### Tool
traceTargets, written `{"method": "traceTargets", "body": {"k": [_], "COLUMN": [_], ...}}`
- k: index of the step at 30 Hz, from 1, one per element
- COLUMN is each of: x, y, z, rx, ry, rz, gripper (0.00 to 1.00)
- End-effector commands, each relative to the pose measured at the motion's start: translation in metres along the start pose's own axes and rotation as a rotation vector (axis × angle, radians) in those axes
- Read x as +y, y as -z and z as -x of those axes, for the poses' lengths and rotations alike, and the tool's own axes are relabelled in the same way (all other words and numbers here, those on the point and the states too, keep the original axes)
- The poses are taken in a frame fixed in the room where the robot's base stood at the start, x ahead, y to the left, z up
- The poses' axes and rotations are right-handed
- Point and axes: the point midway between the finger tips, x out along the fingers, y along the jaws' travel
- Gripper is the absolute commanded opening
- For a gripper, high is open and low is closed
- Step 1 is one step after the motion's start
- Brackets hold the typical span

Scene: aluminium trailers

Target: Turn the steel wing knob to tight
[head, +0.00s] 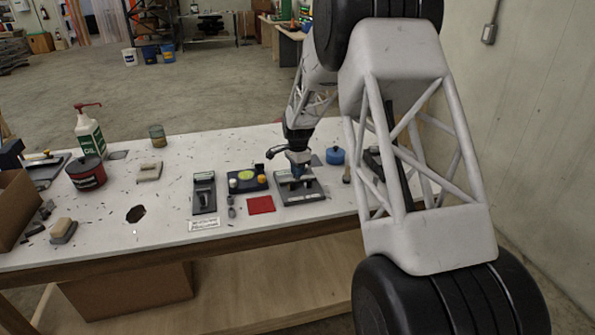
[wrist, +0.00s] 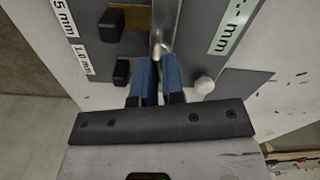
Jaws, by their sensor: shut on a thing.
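The steel wing knob (wrist: 161,42) is in the wrist view, at the tips of my gripper's blue fingers. My gripper (wrist: 161,65) is shut on it, with the fingers on either side. The fingers hide much of the knob, and its turn angle is hard to read. In the head view my gripper (head: 296,172) points down over a dark grey fixture (head: 313,195) on the white table. The knob is too small to make out there.
In the wrist view, black knobs (wrist: 122,72) and a round white knob (wrist: 203,86) sit near the fingers, beside mm labels.

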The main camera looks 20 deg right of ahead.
Motion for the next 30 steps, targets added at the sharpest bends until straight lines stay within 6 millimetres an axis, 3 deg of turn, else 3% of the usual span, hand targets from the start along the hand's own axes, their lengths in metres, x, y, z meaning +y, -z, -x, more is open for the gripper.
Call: {"method": "traceTargets", "body": {"k": [12,27,28,30], "x": [0.0,0.0,0.0,0.0], "y": [0.0002,0.0002,0.0003,0.0002], "z": [0.0006,0.0007,0.0007,0.0006], "rx": [0.0,0.0,0.0,0.0], "ry": [0.0,0.001,0.001,0.001], "rz": [-0.22,-0.246,-0.246,-0.246], "gripper": [0.0,0.0,0.13,0.23]}}
